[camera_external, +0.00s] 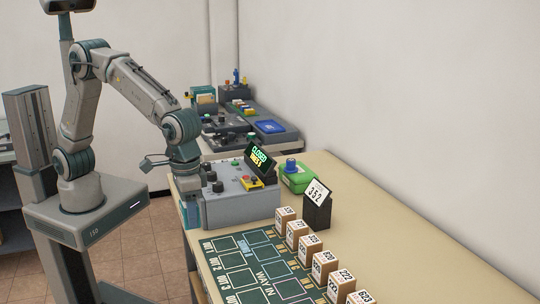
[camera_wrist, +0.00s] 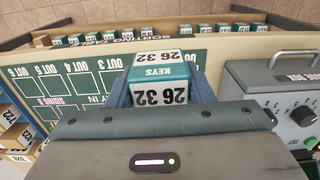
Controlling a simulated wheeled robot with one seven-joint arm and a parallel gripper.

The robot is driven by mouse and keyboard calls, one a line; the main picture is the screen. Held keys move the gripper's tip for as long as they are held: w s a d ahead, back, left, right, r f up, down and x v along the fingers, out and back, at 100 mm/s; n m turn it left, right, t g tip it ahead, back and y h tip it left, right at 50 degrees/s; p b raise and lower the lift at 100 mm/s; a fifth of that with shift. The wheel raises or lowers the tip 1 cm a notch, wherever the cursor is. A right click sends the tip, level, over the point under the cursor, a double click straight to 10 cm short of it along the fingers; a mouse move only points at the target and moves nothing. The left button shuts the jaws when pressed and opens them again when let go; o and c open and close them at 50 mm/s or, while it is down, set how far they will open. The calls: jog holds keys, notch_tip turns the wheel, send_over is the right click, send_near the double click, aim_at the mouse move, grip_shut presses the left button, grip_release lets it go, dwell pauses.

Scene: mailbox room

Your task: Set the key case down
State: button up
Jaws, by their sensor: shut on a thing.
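The key case (camera_wrist: 163,76) is a small teal and white box marked KEYS and 26 32. It sits between the two fingers of my gripper (camera_wrist: 162,92) in the wrist view, and the gripper is shut on it. Behind it in that view lies the green mat (camera_wrist: 95,82) with marked OUT slots. In the external view my arm reaches down beside the left side of the grey console (camera_external: 240,207). The gripper and the case cannot be made out clearly there. Whether the underside of the case touches anything is hidden.
The console, labelled as a box with knobs, also shows at the right of the wrist view (camera_wrist: 285,90). Several numbered blocks (camera_external: 297,232) line the mat's edge. The table's right side (camera_external: 400,250) is bare.

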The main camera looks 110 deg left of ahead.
jog(key=w+d+p, duration=0.2)
jog(key=w+d, duration=0.6)
jog(key=d, duration=0.3)
jog(key=p, duration=0.3)
send_over(244, 283)
notch_tip(244, 283, down, 7)
jog(key=shift+a+r, duration=0.1)
jog(key=shift+r, duration=0.1)
notch_tip(244, 283, down, 3)
jog(key=shift+f+p, duration=0.2)
jog(key=shift+p, duration=0.6)
jog(key=shift+f, duration=0.35)
jog(key=shift+f, duration=0.1)
jog(key=shift+f, duration=0.15)
jog(key=o, duration=1)
jog(key=shift+o, duration=0.2)
jog(key=shift+r, duration=0.2)
